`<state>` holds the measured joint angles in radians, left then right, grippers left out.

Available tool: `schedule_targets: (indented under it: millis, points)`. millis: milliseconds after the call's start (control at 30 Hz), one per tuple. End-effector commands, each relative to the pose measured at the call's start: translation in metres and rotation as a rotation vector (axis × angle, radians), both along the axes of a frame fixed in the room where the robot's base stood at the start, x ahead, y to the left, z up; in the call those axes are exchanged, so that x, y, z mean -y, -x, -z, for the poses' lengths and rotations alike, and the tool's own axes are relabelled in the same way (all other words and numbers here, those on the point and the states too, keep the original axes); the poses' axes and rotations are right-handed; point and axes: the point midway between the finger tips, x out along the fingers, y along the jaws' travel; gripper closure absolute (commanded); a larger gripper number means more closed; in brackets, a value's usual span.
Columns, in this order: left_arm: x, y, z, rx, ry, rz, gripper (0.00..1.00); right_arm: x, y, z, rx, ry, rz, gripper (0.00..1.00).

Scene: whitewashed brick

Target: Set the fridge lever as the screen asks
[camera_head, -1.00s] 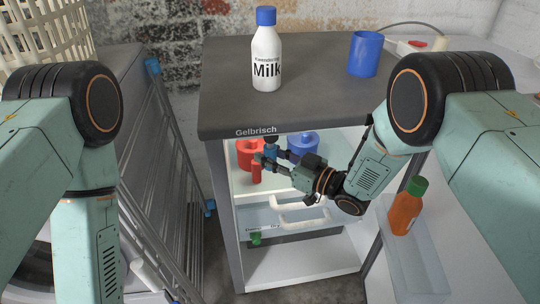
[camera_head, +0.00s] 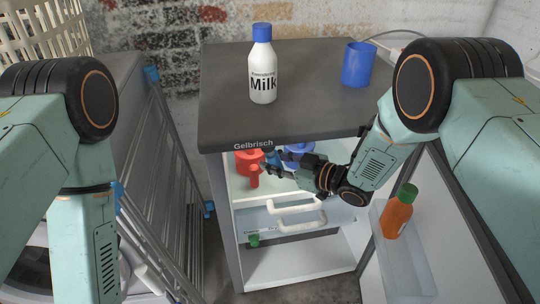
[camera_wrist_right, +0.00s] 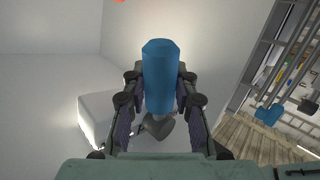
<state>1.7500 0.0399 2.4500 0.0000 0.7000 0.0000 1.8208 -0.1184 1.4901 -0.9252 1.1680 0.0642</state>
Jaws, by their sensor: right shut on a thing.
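My right gripper (camera_head: 268,163) reaches into the open fridge (camera_head: 222,150), under its top. In the right wrist view it (camera_wrist_right: 158,88) is shut on a blue faceted handle (camera_wrist_right: 160,62), held upright between the two fingers. A dark grey piece shows just below the handle; I cannot tell whether this is the fridge lever or how it is set. In the head view the handle is a small blue patch at the fingertips, beside a red container with a stub (camera_head: 253,176). I can make out no screen. My left gripper is out of the picture; only its arm shows.
Behind my right gripper sits a blue container (camera_head: 299,152). A milk bottle (camera_head: 262,80) and blue cup (camera_head: 357,65) stand on top. The drawer (camera_head: 262,222) has a white handle. The open door holds an orange bottle (camera_head: 397,216). A folded ladder (camera_head: 170,170) leans left.

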Motion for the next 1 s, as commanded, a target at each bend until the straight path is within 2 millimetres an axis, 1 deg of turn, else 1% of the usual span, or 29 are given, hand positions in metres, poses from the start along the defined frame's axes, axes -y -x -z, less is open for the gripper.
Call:
schedule_targets:
  millis: [33,100,333,600,967,1000]
  points:
    - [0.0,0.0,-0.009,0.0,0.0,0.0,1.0,0.002,0.0,-0.005,0.003,0.03,0.002,1.0]
    - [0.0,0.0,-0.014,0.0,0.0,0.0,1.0,0.005,-0.001,-0.006,0.012,0.072,0.001,1.0]
    - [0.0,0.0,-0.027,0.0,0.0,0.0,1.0,0.011,-0.002,-0.007,0.032,0.175,0.001,1.0]
    - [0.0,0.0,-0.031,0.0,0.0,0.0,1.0,0.014,-0.002,-0.006,0.042,0.224,0.001,1.0]
    - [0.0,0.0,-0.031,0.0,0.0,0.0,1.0,0.014,-0.003,-0.006,0.045,0.23,0.0,1.0]
    - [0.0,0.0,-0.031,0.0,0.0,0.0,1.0,0.014,-0.003,-0.006,0.045,0.23,0.0,0.69]
